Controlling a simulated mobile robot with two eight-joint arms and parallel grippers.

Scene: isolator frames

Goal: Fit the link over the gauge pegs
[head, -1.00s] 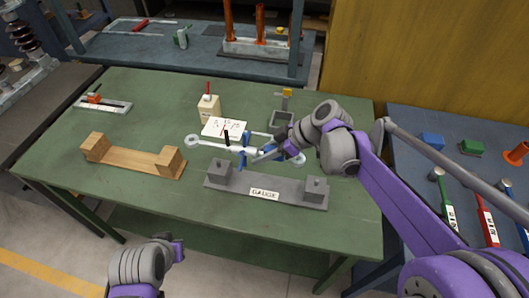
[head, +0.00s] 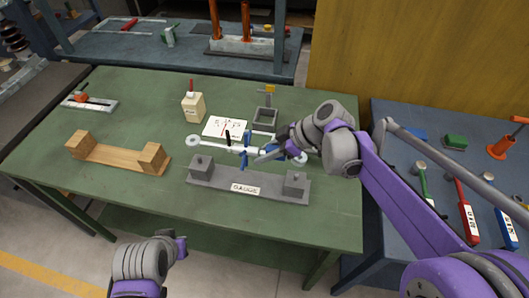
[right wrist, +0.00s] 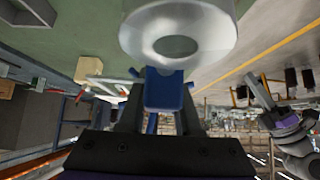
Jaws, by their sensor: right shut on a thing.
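The link is a pale bar with a ring at each end; its left ring (head: 193,141) and right ring (head: 313,141) show in the head view. The grey gauge (head: 215,181) stands on the green table, with a raised block at each end and a small peg on each block. The link appears above and behind the gauge, off the pegs. My left gripper's fingers do not show.
A wooden cradle (head: 112,153) stands left of the gauge on the green table (head: 130,190). A blue-grey bench with tools is at right.

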